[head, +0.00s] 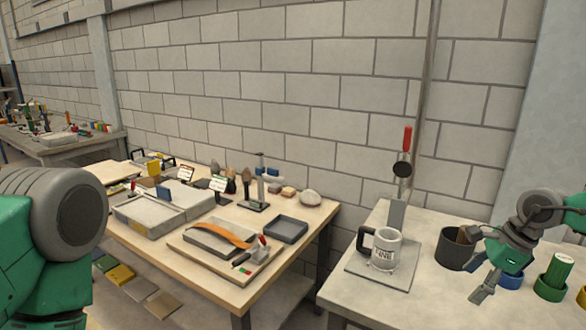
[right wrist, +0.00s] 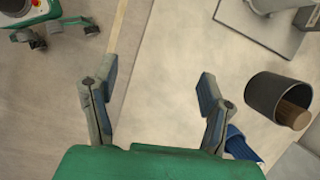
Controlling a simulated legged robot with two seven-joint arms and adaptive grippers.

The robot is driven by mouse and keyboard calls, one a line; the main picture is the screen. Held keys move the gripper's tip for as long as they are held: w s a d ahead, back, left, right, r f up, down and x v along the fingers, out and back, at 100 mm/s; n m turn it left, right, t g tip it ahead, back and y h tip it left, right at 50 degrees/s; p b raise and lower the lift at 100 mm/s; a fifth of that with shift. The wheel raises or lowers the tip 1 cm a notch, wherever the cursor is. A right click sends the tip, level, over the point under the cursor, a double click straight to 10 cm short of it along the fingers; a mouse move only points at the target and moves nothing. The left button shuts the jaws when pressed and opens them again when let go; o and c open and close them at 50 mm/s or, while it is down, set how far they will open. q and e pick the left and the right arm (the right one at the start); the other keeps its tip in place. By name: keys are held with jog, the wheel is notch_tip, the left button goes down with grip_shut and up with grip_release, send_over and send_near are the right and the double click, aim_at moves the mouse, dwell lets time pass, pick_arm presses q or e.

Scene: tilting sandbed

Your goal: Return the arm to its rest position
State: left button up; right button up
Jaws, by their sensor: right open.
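My right gripper (head: 477,266) is at the right of the head view, over the right-hand table, left of the green and blue holders. It is open and nothing is between its fingers. In the right wrist view its two fingers (right wrist: 160,84) stand wide apart, with only bare surface behind the gap. My left arm fills the lower left of the head view as a green and grey link. Its gripper is outside that view.
On the right-hand table (head: 352,292), a white mug (head: 384,252) stands on a grey plate beside a red-handled upright tool. A dark cup (head: 451,250), a blue holder (head: 510,281) and a green holder (head: 553,277) are close to the gripper. The left table (head: 216,288) is crowded.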

jog(key=s+a+f+n+h+b, duration=0.25)
jog(key=s+f+n, duration=0.3)
jog(key=f, duration=0.35)
jog(key=s+a+f+n+t+h+b, duration=0.1)
jog(key=s+a+f+n+b, duration=0.25)
jog(key=s+f, duration=0.45)
jog(key=s+a+f+n+h+b, duration=0.2)
jog(key=s+a+f+n, duration=0.3)
jog(key=f, duration=0.6)
pick_arm(q)
notch_tip(320, 180, down, 11)
jog(key=d+b, duration=0.2)
jog(key=b, duration=0.1)
jog(key=shift+d+f+b, duration=0.15)
jog(key=shift+d+b, duration=0.05)
jog(key=shift+b, duration=0.1)
pick_arm(e)
jog(key=s+d+f+n+g+y, duration=0.1)
jog(key=s+f+n, duration=0.2)
jog(key=s, duration=0.5)
jog(key=s+d+f+n+g+y, duration=0.1)
jog(key=s+f+n, duration=0.2)
jog(key=s+n, duration=0.3)
jog(key=shift+s+d+f+g, duration=0.2)
jog(key=shift+s+g, duration=0.1)
jog(key=shift+s, duration=1)
